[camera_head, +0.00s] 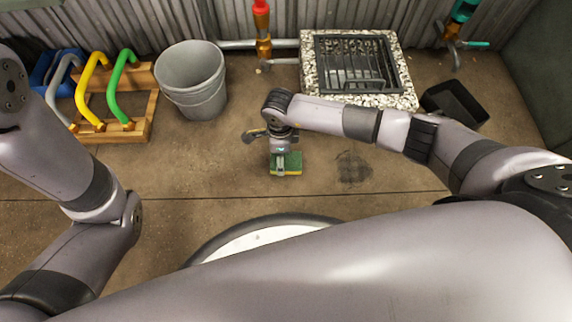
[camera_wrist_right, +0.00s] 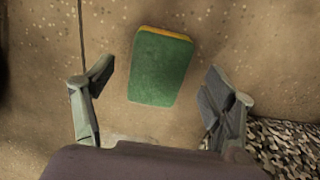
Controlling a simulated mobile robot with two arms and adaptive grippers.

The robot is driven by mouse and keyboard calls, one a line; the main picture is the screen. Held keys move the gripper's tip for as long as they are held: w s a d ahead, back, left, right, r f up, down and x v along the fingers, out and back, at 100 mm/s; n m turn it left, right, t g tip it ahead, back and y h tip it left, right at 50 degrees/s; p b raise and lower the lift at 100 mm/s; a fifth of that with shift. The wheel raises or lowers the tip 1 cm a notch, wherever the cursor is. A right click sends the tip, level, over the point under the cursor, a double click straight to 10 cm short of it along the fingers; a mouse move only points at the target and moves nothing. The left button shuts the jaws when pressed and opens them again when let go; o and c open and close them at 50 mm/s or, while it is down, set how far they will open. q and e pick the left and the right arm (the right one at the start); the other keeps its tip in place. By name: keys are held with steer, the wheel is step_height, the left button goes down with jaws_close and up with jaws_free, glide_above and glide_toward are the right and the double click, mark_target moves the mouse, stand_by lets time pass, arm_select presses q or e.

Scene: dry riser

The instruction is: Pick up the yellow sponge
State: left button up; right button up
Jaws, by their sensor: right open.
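The sponge (camera_head: 293,162) lies flat on the brown floor, green side up with a yellow edge showing. In the right wrist view the sponge (camera_wrist_right: 160,68) is slightly tilted in the picture, between and a little beyond the fingers. My right gripper (camera_wrist_right: 158,88) is open, one finger on each side of the sponge, with a gap on both sides and no contact seen. In the head view my right gripper (camera_head: 280,166) is over the sponge and hides part of it. My left arm is at the left; its gripper is out of view.
A grey bucket (camera_head: 191,82) and a wooden rack (camera_head: 141,133) with coloured handles stand at the left. A grate in a speckled stone frame (camera_head: 308,74) and a black tray (camera_head: 455,103) are at the right. A dark patch (camera_head: 353,167) marks the floor. Floor around the sponge is clear.

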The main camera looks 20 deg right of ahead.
mark_target(286, 163)
step_height(286, 163, down, 3)
steer(key=shift+a+r+b, duration=0.1)
steer(key=shift+b, duration=0.6)
steer(key=shift+r, duration=0.1)
steer(key=c, duration=0.8)
